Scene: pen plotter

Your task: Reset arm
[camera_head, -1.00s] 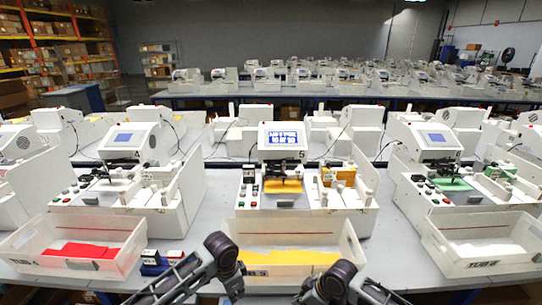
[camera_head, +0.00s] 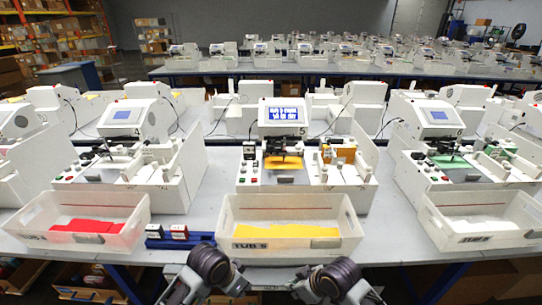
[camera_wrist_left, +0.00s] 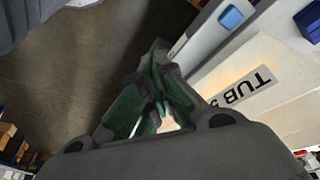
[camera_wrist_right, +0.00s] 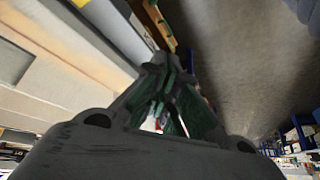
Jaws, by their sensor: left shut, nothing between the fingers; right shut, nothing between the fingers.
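My left gripper (camera_wrist_left: 157,72) shows in the left wrist view with its green-padded fingers closed and nothing between them. It is in the air beside the white tub labelled TUB 5 (camera_wrist_left: 240,88). My right gripper (camera_wrist_right: 166,78) shows in the right wrist view, also closed and empty, over dark floor near a pale edge. In the head view only dark arm parts of mine show at the bottom edge, in front of TUB 5 (camera_head: 292,245); the fingertips cannot be made out there.
The middle pen plotter (camera_head: 285,155) stands behind TUB 5, which holds yellow sheets (camera_head: 285,231). A tub with red sheets (camera_head: 40,238) is at left, and one with white sheets (camera_head: 485,240) at right. Stamp-like blocks in a blue holder (camera_head: 165,242) sit left of TUB 5.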

